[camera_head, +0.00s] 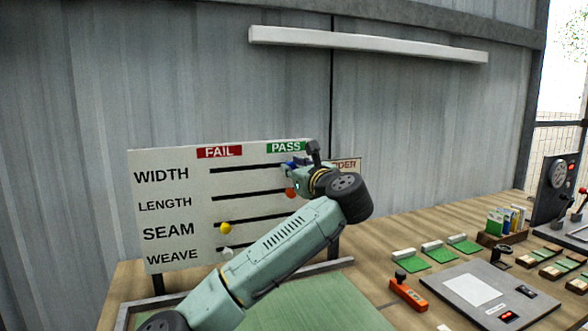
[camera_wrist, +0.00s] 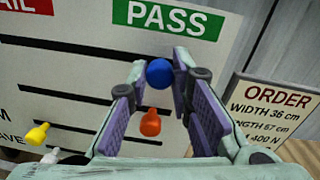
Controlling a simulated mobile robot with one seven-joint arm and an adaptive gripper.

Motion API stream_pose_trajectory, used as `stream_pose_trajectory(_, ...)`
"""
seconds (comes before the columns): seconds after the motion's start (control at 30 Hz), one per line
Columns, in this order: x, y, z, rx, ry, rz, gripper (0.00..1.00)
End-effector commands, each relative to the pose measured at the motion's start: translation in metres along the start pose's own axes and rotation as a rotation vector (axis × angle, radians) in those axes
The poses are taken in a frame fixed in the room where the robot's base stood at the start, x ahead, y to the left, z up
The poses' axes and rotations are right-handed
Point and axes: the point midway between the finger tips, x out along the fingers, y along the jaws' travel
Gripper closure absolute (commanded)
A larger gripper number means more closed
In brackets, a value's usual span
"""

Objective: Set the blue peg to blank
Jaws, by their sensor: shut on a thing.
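The white board (camera_head: 190,190) stands upright at the back of the bench, with rows WIDTH, LENGTH, SEAM and WEAVE and a dark slot in each. A red FAIL label (camera_head: 219,152) and a green PASS label (camera_head: 287,147) head it. The blue peg (camera_wrist: 159,73) is at the right end of the WIDTH slot, under PASS. My gripper (camera_wrist: 160,66) is shut on it; my arm hides most of the peg in the head view. The orange peg (camera_head: 291,193) is at the right of the LENGTH slot. The yellow peg (camera_head: 226,228) is at the left of the SEAM slot.
A white peg (camera_head: 228,253) is at the left of the WEAVE slot. An ORDER card (camera_wrist: 275,105) stands close right of the board. Green-and-white pads (camera_head: 438,252), an orange tool (camera_head: 408,295) and a grey panel (camera_head: 490,298) lie on the bench to the right.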

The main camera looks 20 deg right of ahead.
Motion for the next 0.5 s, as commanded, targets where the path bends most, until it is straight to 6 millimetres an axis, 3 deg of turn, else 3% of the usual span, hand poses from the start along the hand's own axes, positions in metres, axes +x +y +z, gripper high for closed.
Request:
stream_pose_trajectory(0.13, 0.001, 0.01, 0.0, 0.0, 0.0, 0.002, 1.0)
stream_pose_trajectory(0.4, 0.004, 0.069, 0.009, -0.002, 0.001, 0.002, 1.0)
stream_pose_trajectory(0.5, 0.005, 0.081, 0.012, 0.0, 0.0, 0.002, 1.0)
